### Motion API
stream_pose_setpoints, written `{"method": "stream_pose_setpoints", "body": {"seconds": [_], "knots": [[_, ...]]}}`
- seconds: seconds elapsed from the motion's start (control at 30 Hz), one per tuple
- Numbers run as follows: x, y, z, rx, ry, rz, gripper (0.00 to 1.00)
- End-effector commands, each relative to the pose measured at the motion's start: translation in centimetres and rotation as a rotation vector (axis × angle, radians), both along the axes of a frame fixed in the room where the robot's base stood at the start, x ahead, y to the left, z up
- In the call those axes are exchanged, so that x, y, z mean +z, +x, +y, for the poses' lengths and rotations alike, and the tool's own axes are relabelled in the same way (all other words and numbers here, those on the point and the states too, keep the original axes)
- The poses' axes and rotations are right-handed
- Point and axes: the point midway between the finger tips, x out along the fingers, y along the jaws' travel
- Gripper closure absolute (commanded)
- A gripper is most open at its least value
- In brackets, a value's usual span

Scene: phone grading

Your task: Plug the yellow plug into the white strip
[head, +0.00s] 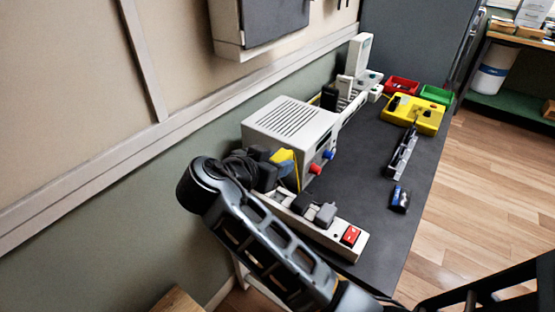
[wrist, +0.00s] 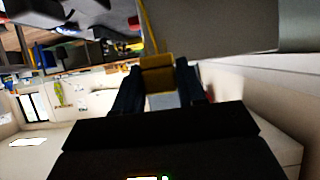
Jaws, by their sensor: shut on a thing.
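The yellow plug (wrist: 157,76) is between the two dark fingers of my gripper (wrist: 157,88) in the wrist view, with a yellow cord running from it. In the head view the yellow plug (head: 285,166) shows beside my dark gripper (head: 272,166), in front of the grey-white box. My gripper is shut on it. The white strip (head: 341,246) lies near the front end of the dark bench, below and right of the plug, apart from it. It has a red switch at its right end and a dark grey plug (head: 325,213) seated in it. My arm hides part of the strip.
A vented grey-white box (head: 290,125) with red and blue knobs stands just behind the plug. Farther along the dark bench (head: 358,188) are a yellow device (head: 412,114), a red bin (head: 402,85), a green bin (head: 435,94) and a small dark item (head: 400,199). A wall borders the left.

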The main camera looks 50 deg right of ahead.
Motion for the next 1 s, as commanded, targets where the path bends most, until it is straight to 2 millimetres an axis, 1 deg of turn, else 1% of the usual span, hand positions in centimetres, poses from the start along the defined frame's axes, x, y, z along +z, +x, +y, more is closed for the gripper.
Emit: {"method": "stream_pose_setpoints", "body": {"seconds": [0.03, 0.53, 0.7, 1.0], "knots": [[-0.9, 0.0, 0.0, 0.000, 0.000, 0.001, 0.99], [-6.1, 0.0, 0.0, 0.001, 0.000, 0.000, 0.99], [-6.8, 0.0, 0.0, 0.000, 0.000, 0.001, 0.99], [-6.8, 0.0, 0.0, 0.000, 0.000, 0.001, 0.99]]}}
